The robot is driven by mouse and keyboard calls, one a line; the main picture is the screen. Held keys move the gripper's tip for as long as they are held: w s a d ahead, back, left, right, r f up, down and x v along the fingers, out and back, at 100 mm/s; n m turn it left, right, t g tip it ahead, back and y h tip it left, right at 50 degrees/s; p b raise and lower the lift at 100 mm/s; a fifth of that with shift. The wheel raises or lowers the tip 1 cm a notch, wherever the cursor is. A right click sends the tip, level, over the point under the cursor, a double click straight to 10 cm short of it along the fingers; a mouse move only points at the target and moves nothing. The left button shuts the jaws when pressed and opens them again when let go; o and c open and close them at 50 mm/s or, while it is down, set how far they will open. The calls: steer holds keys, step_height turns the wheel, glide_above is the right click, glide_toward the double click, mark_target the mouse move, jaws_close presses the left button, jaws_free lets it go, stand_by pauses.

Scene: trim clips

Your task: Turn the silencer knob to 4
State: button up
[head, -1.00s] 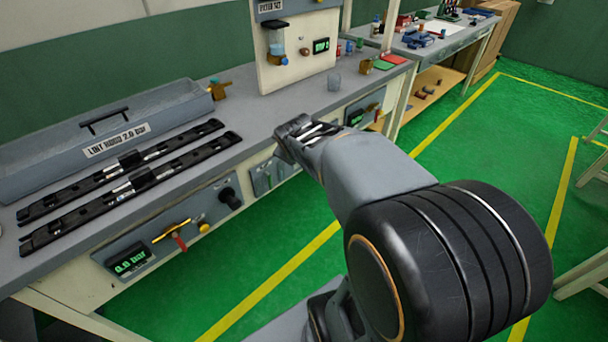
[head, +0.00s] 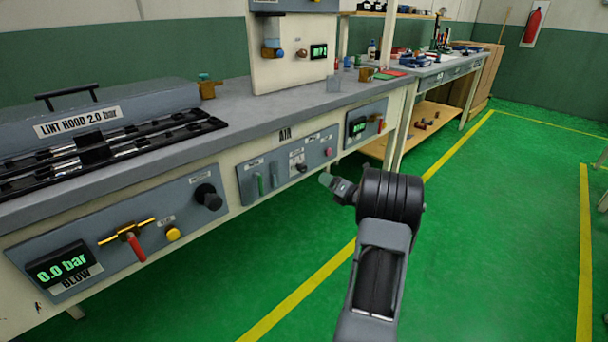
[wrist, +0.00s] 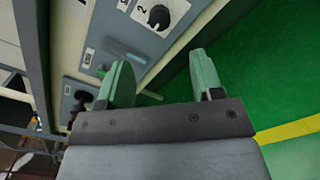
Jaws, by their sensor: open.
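The Air panel (head: 246,185) on the bench front carries a small dark knob (head: 302,168) on a white plate. In the wrist view this knob (wrist: 158,17) is black, with a number 2 visible on its white plate. A larger black knob (head: 208,197) sits at the right end of the Blow panel. The labels are too small to read, so I cannot tell which knob is the silencer. My gripper (wrist: 163,78) is open and empty, its green fingers spread. In the head view it is in front of the Air panel, apart from it.
The Blow panel also has a display (head: 60,264) reading 0.0 bar, a red-handled valve (head: 137,248) and a yellow button (head: 173,234). Green levers (head: 274,181) sit left of the small knob. Green floor (head: 470,260) is clear to the right.

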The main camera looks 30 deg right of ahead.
mark_target(305, 169)
steer(key=w, duration=0.4)
steer(key=w+a+b, duration=0.1)
steer(key=w, duration=0.3)
steer(key=w+a+b, duration=0.1)
steer(key=w, duration=0.3)
steer(key=shift+a, duration=0.1)
steer(key=c, duration=0.9)
